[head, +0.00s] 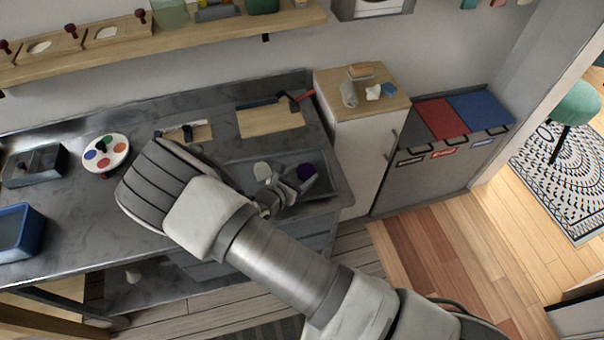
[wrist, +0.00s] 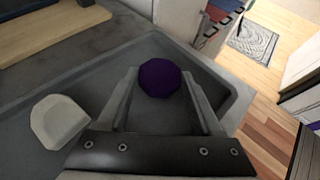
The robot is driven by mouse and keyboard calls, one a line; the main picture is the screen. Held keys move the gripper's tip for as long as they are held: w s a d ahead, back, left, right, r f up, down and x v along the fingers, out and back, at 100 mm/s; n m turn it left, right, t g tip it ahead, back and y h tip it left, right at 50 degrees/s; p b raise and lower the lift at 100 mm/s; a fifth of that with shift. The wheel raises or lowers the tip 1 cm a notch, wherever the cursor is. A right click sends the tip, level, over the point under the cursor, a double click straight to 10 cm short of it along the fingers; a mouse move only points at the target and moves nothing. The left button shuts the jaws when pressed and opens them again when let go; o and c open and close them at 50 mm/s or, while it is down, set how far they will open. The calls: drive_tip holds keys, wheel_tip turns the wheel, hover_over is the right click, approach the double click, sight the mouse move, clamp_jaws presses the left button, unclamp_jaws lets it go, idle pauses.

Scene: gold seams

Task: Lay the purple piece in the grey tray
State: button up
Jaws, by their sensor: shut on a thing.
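The purple piece (wrist: 160,78) sits between the two fingertips of my gripper (wrist: 161,88) in the wrist view. My gripper is shut on it. In the head view the purple piece (head: 306,171) shows at the end of my gripper (head: 303,177), over the right part of the grey tray (head: 335,185). The tray's rim and floor also show in the wrist view (wrist: 228,82). I cannot tell whether the piece touches the tray floor. A pale grey-white piece (head: 262,170) lies in the tray to the left, apart from my gripper; it also shows in the wrist view (wrist: 58,122).
A wooden board (head: 270,121) lies behind the tray. A white cabinet with a wooden top (head: 392,103) stands close on the right. A palette with coloured spots (head: 105,153) and a blue tray (head: 18,232) are on the left of the counter.

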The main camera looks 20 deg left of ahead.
drive_tip(key=shift+f, duration=0.2)
drive_tip(key=shift+f, duration=0.2)
drive_tip(key=o, duration=1.4)
drive_tip(key=shift+o, duration=0.2)
drive_tip(key=shift+r, duration=0.1)
drive_tip(key=shift+r, duration=0.2)
drive_tip(key=v, duration=1.2)
drive_tip(key=shift+f, duration=0.1)
